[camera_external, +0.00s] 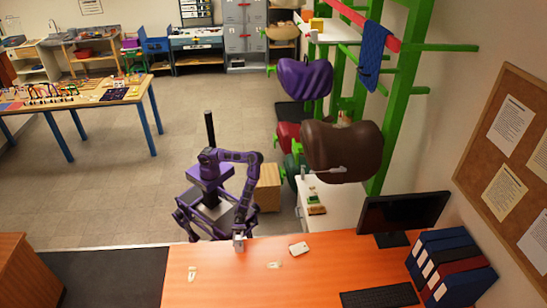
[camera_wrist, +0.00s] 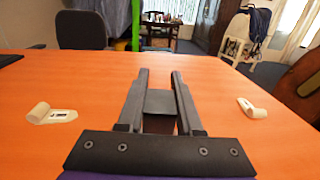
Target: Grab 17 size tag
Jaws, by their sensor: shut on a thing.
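My gripper (camera_external: 239,246) is low over the near orange desk. In the wrist view my gripper (camera_wrist: 159,76) has its two dark fingers on either side of a dark grey piece (camera_wrist: 160,101), shut on it; its face is turned away, so I cannot tell which size tag it is. A curled white tag (camera_external: 274,265) lies on the desk, also at left in the wrist view (camera_wrist: 52,115). Another curled white tag (camera_external: 192,273) lies on the other side, at right in the wrist view (camera_wrist: 250,108). Their numbers are too small to read.
A small white object (camera_external: 299,249) lies on the orange desk (camera_external: 225,288). A monitor (camera_external: 403,216), a keyboard (camera_external: 379,297) and several binders (camera_external: 450,268) take up its right side. Saddles (camera_external: 341,151) hang on a green rack behind. The desk's left part is mostly clear.

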